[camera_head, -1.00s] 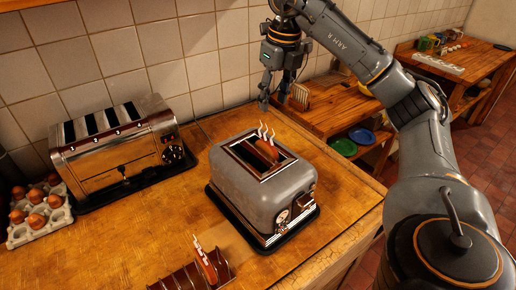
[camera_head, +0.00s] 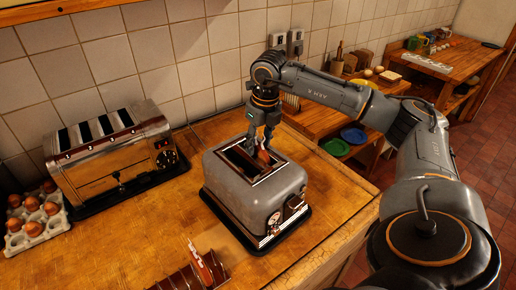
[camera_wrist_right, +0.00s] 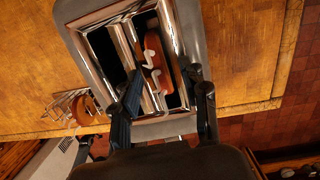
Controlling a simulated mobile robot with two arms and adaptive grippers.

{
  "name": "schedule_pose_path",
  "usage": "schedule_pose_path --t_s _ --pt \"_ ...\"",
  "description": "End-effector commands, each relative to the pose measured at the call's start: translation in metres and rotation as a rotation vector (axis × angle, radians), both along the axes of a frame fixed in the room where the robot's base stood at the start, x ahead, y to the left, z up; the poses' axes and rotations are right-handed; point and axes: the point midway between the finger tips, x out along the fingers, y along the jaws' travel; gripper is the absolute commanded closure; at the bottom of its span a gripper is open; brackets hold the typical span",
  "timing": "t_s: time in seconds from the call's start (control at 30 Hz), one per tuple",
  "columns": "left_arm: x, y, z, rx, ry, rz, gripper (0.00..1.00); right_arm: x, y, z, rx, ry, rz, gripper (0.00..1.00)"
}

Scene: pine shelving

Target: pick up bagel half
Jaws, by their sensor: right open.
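A brown bagel half (camera_head: 263,155) stands in a slot of the grey toaster (camera_head: 230,192) in the head view. It also shows in the right wrist view (camera_wrist_right: 153,48), upright in the slot, with white wavy marks at its edge. My right gripper (camera_head: 262,146) is right above the toaster at the bagel half. In the right wrist view the gripper (camera_wrist_right: 166,95) is open, its two dark fingers apart, one towards each side of the bagel half. I cannot tell whether a finger touches it. The bagel's lower part is hidden in the slot. My left gripper is out of view.
A chrome toaster (camera_head: 115,165) and an egg tray (camera_head: 38,228) stand at the left. A dark rack (camera_head: 178,280) with a brown slice (camera_head: 200,268) is at the front edge. A lower wooden shelf with green (camera_head: 335,147) and blue (camera_head: 354,135) plates lies behind.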

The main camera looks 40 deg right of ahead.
Motion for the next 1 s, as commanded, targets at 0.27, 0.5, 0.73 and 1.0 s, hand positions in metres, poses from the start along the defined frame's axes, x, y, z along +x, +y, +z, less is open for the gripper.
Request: schedule_pose_path --t_s 0.27,0.5,0.73,1.0 --pt "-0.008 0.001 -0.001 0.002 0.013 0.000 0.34 0.000 0.000 -0.001 0.000 -0.001 -0.001 0.70" --pt "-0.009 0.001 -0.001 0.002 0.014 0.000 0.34 0.000 0.000 0.000 0.000 -0.001 -0.001 1.00" --pt "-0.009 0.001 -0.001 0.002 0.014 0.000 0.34 0.000 0.000 0.000 0.000 -0.002 -0.001 1.00" --pt "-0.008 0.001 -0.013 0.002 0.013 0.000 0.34 0.002 0.000 0.035 0.002 -0.008 0.000 1.00"
